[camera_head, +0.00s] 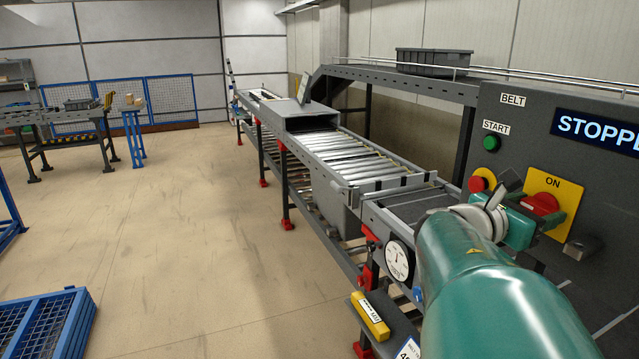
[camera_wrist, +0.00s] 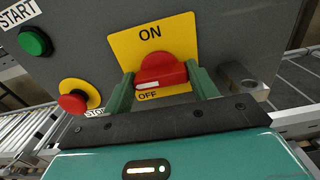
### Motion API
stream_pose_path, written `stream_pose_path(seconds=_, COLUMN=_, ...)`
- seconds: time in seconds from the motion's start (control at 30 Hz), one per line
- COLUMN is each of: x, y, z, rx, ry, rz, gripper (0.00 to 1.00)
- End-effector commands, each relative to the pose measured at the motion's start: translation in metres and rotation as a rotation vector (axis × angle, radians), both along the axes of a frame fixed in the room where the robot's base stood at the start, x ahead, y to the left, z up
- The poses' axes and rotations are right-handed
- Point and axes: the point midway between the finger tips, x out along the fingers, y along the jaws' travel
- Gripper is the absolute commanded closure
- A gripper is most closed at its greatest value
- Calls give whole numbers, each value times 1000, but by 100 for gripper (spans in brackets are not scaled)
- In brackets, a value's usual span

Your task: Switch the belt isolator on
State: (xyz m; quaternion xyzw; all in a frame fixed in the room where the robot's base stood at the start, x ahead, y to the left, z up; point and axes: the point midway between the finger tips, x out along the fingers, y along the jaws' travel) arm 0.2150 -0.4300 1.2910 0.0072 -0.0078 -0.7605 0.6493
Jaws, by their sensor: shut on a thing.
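The belt isolator is a red rotary knob (camera_wrist: 162,68) on a yellow plate (camera_wrist: 182,30) marked ON at the top and OFF at the lower left. In the wrist view its grip bar lies roughly crosswise, with a white mark on its front. My gripper (camera_wrist: 163,84) has one green finger on each side of the knob and is shut on it. In the head view my gripper (camera_head: 522,220) reaches the panel from the front and covers part of the knob (camera_head: 540,203) and plate (camera_head: 556,190).
The grey panel carries a green START button (camera_head: 491,143), a red stop button (camera_wrist: 72,102) left of the isolator and a display (camera_head: 598,131) beginning "STOPP". A metal bracket (camera_wrist: 243,82) juts out close to the right finger. Roller conveyor (camera_head: 345,160) runs behind; open floor (camera_head: 180,220) lies left.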

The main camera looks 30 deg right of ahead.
Motion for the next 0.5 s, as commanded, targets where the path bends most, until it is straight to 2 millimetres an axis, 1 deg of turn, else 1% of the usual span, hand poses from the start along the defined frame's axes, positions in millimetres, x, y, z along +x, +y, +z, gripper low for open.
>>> stream_pose_path(seconds=0.27, x=1, y=0, z=1, rx=-21, ry=-124, rz=2, gripper=65)
stream_pose_path(seconds=0.5, x=0, y=0, z=1, rx=-53, ry=-321, rz=1, gripper=65)
